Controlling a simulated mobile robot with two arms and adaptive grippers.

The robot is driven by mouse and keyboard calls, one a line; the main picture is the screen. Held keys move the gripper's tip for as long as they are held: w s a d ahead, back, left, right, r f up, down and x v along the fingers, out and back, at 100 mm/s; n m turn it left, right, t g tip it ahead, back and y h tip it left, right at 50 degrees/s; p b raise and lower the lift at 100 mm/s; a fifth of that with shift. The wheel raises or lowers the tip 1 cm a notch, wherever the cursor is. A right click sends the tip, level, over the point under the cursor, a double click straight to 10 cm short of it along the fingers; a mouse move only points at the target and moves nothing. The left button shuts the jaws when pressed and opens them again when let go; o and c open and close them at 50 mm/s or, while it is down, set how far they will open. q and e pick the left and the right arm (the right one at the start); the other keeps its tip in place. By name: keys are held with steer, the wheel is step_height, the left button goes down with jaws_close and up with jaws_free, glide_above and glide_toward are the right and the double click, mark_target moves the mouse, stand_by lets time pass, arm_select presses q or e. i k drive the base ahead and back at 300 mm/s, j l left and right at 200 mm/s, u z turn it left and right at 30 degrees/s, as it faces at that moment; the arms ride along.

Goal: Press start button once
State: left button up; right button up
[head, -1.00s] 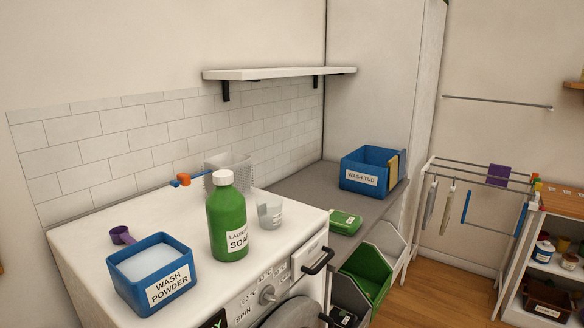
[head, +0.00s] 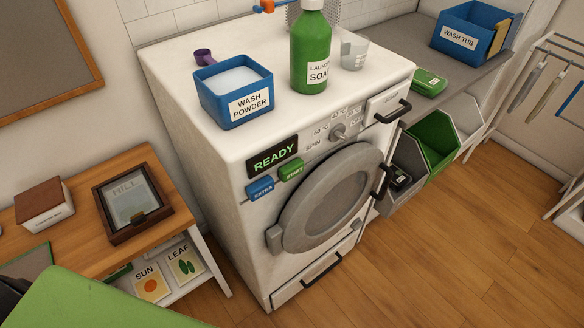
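The green START button (head: 292,171) is on the front panel of the white washing machine (head: 210,145), under the display (head: 273,158), which reads READY in green. A blue EXTRA button (head: 261,188) sits just left of it. A round dial (head: 339,131) is to the right, with temperature marks and SPIN around it. The round door (head: 333,199) below looks closed. Neither of my grippers is in view, and nothing touches the START button.
A wash powder box (head: 234,92), a green soap bottle (head: 311,55) and a clear cup (head: 354,52) stand on the machine. A wooden table (head: 80,218) with a framed picture is at left. A green surface (head: 75,300) fills the lower left corner. The floor (head: 440,270) at right is clear.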

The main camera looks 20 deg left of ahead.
mark_target(288, 172)
steer(key=i+l, duration=0.1)
steer(key=l, duration=0.25)
steer(key=i+l+u, duration=0.15)
steer(key=l+u, duration=0.2)
steer(key=l, duration=0.4)
steer(key=i+l+u, duration=0.1)
steer(key=l+u, duration=0.25)
steer(key=l, duration=0.45)
steer(key=u, duration=1.1)
